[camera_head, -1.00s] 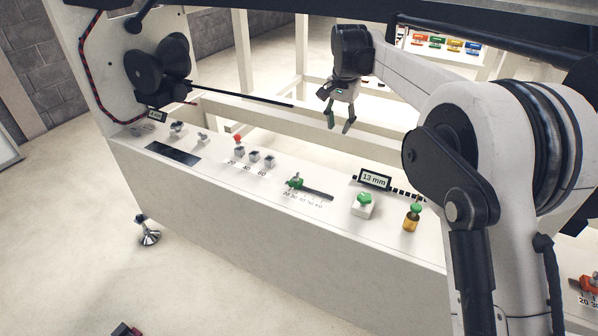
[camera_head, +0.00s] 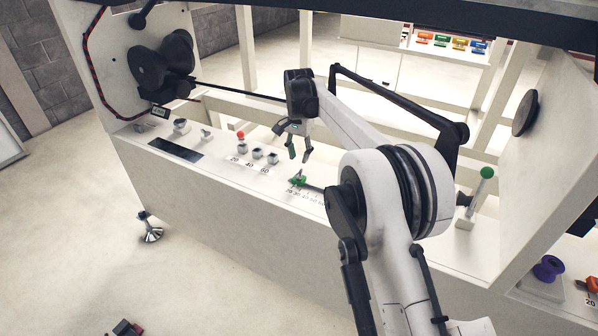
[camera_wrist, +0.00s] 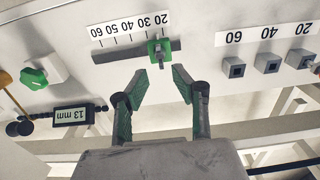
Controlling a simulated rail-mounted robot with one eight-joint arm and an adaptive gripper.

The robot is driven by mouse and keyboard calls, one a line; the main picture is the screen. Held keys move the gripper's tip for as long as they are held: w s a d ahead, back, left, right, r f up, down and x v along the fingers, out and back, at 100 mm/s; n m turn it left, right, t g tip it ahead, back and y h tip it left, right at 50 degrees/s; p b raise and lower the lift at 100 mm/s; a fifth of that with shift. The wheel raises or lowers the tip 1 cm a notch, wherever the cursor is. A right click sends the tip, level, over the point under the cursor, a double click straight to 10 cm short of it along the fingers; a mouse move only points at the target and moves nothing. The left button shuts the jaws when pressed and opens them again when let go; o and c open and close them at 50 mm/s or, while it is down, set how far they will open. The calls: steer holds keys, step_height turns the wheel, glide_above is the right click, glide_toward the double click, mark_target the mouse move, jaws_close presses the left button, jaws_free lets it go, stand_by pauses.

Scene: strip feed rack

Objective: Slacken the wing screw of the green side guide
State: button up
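The green side guide (camera_head: 297,181) sits on a dark rail on the white panel, near the 20 end of its printed scale. In the wrist view the guide (camera_wrist: 160,47) is a green block with a small grey wing screw (camera_wrist: 159,53) standing on it. My gripper (camera_head: 299,158) is just above and behind the guide in the head view. In the wrist view its two green-padded fingers (camera_wrist: 159,80) are spread apart with nothing between them, the guide just beyond the tips. The fingers do not appear to touch it.
Square-socket posts (camera_wrist: 268,63) marked 20, 40 and 60 stand beside the guide. On the other side are a green knob (camera_wrist: 34,78) and a 13 mm display (camera_wrist: 75,116). A lever with a green ball (camera_head: 487,172) stands at the right. My arm hides part of the panel.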

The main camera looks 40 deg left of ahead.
mark_target(299, 171)
steer(key=shift+f+b, duration=0.35)
steer(key=shift+f, duration=2.85)
jaws_close()
